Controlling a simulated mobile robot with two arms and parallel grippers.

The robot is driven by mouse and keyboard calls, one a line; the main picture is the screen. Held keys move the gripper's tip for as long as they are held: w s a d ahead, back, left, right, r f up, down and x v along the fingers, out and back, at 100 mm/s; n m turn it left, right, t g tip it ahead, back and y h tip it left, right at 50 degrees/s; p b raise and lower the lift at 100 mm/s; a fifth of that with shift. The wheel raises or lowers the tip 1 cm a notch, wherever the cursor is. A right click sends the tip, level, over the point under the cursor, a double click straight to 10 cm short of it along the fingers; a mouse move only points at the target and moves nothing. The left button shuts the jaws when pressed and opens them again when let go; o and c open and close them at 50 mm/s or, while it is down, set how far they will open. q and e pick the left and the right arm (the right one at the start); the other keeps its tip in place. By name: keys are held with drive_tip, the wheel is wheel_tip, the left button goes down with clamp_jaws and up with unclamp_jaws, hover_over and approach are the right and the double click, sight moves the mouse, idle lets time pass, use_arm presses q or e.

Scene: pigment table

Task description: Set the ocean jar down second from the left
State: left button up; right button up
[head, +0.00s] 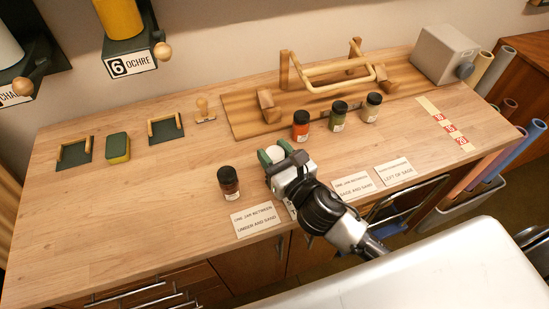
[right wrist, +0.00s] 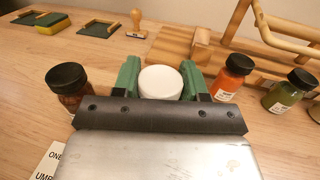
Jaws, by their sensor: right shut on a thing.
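My right gripper (head: 273,158) is shut on a jar with a white lid (right wrist: 160,82), held between its green fingers in the right wrist view. Only the lid shows; the body and any label are hidden, so I cannot tell its colour or whether its base touches the table. A dark brown jar with a black lid (head: 228,181) stands just left of the gripper. My left gripper is not in view.
A wooden rack (head: 236,111) stands behind the jars.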

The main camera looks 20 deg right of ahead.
drive_tip(key=shift+f, duration=1)
drive_tip(key=shift+f, duration=0.15)
drive_tip(key=o, duration=1)
drive_tip(key=b+v, duration=0.3)
drive_tip(key=v, duration=0.7)
drive_tip(key=shift+s+d, duration=0.1)
drive_tip(key=shift+s, duration=0.3)
drive_tip(key=shift+s+d+b, duration=0.15)
drive_tip(key=shift+s+b, duration=0.2)
drive_tip(key=shift+s, duration=0.3)
